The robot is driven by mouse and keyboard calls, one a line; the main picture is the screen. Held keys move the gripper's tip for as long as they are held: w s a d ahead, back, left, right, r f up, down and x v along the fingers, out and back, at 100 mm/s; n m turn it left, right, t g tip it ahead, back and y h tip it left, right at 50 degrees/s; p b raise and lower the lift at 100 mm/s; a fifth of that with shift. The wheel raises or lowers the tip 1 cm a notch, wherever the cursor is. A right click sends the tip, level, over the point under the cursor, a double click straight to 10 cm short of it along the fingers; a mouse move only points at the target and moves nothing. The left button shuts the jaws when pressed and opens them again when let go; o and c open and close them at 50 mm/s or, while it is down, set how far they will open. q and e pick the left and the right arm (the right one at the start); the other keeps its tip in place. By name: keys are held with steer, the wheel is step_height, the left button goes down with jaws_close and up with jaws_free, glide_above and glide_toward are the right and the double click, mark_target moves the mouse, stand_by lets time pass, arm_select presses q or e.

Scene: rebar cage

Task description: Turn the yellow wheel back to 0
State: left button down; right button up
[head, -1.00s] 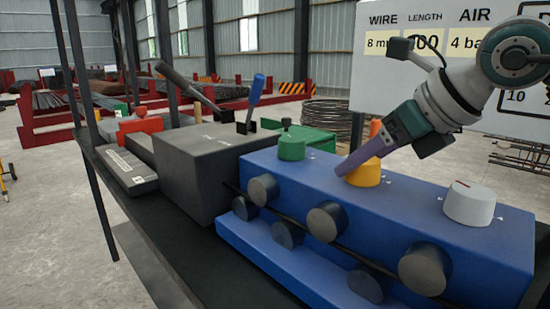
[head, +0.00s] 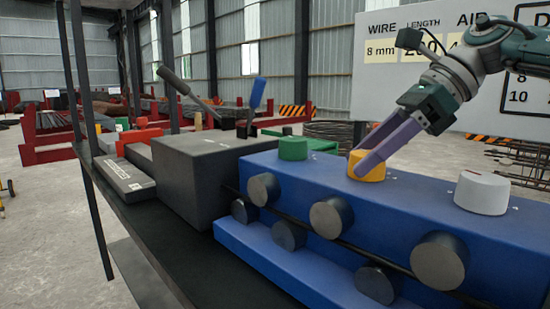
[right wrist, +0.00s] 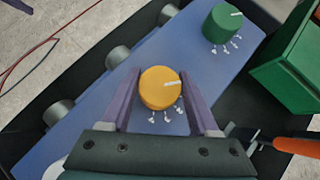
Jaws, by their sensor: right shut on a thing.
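The yellow wheel (head: 353,164) sits on top of the blue machine housing (head: 300,180), between a green and a white wheel. In the right wrist view the yellow wheel (right wrist: 158,95) has a white pointer line toward the right of the picture. Small white marks lie around its lower right side, too small to read. My right gripper (head: 365,160) reaches down from the upper right, its purple fingers on opposite sides of the wheel and shut on it. My left gripper is not in view.
The green wheel (head: 293,148) and white wheel (head: 482,193) flank the yellow one. Grey rollers (head: 331,216) line the housing's front. A grey box (head: 195,175) with two levers stands left. A signboard (head: 390,75) is behind. An orange handle (right wrist: 297,148) lies near the right finger.

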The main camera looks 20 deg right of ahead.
steer(key=shift+f+n+g, duration=0.1)
steer(key=shift+n+g, duration=0.3)
steer(key=shift+n, duration=0.2)
steer(key=o, duration=1.3)
steer(key=shift+o, duration=0.2)
steer(key=v, duration=0.8)
steer(key=shift+d+r+p, duration=0.2)
steer(key=shift+r+p, duration=0.1)
steer(key=shift+p, duration=0.1)
steer(key=shift+s+d+r+p, duration=0.2)
steer(key=shift+d+r+p, duration=0.15)
steer(key=shift+d, duration=0.2)
